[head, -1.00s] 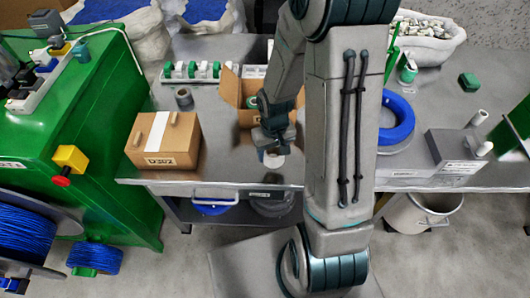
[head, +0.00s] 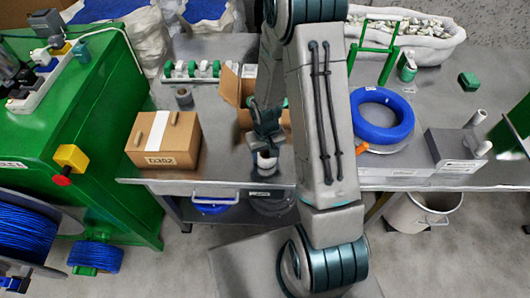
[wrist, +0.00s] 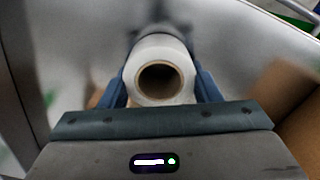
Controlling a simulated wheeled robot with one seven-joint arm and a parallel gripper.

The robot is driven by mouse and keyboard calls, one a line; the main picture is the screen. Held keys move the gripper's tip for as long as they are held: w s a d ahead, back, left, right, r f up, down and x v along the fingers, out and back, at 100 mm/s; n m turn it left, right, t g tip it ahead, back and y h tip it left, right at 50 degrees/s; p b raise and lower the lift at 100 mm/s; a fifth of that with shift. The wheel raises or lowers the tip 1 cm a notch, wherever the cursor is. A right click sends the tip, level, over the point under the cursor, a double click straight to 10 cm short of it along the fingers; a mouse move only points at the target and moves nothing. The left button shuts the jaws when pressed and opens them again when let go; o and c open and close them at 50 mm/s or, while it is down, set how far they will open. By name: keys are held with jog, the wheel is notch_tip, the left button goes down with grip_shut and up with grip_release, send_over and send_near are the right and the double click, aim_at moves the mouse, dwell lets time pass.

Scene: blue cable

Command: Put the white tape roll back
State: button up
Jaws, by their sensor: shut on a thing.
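The white tape roll (head: 266,166) is in my gripper, low over the front part of the grey table. In the wrist view the roll (wrist: 160,45) shows its open brown core facing the camera, with a blue finger on each side. My gripper (wrist: 160,88) is shut on the roll. In the head view my gripper (head: 265,152) points down, in front of the open cardboard box. I cannot tell whether the roll touches the table.
An open cardboard box (head: 235,92) stands just behind my gripper. A closed box (head: 165,142) and a dark grey roll (head: 183,98) are to the left. A blue cable coil (head: 382,132) and a grey stand with white cylinders (head: 452,147) are to the right. The table's front edge is close.

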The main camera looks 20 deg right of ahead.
jog(key=shift+f, duration=0.1)
jog(key=shift+f+b, duration=0.15)
jog(key=shift+b, duration=0.15)
jog(key=o, duration=1)
jog(key=shift+r, duration=0.2)
notch_tip(320, 180, up, 13)
jog(key=s+r+m+t, duration=0.1)
jog(key=s+r+t, duration=0.1)
jog(key=s+r, duration=1.2)
jog(key=shift+s+a+r+t+p, duration=0.2)
jog(key=shift+r+t+p, duration=0.2)
jog(key=shift+r, duration=0.65)
